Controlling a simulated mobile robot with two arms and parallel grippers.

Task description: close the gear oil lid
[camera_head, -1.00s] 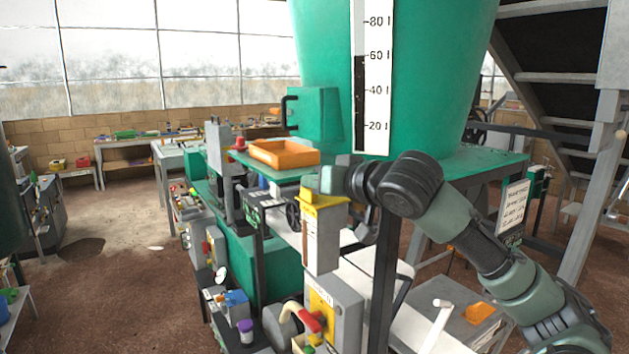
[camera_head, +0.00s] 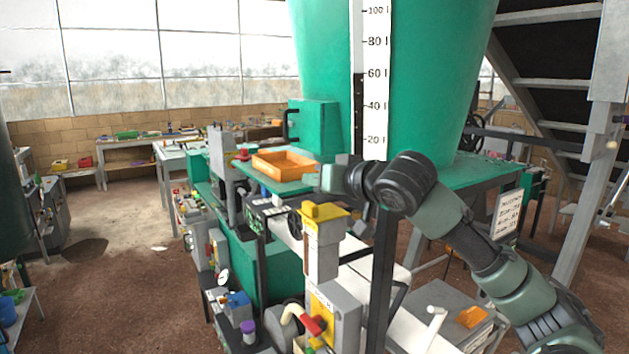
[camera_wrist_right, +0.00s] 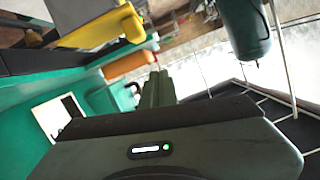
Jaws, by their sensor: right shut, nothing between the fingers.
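The yellow gear oil lid (camera_head: 325,212) sits at the top of a narrow grey box (camera_head: 322,258) in the middle of the head view. It looks roughly level there; I cannot tell whether it is fully seated. A yellow part that looks like the same lid shows at the upper left of the right wrist view (camera_wrist_right: 98,24). My right gripper (camera_head: 328,178) is just above and behind the lid, apart from it in the picture. Its fingers (camera_wrist_right: 158,88) are together and hold nothing. My left gripper is not in view.
An orange tray (camera_head: 285,163) rests on a green bench behind my right gripper. A large green tank (camera_head: 430,75) with a scale rises behind. A dark post stands right of the box. Open floor lies at left.

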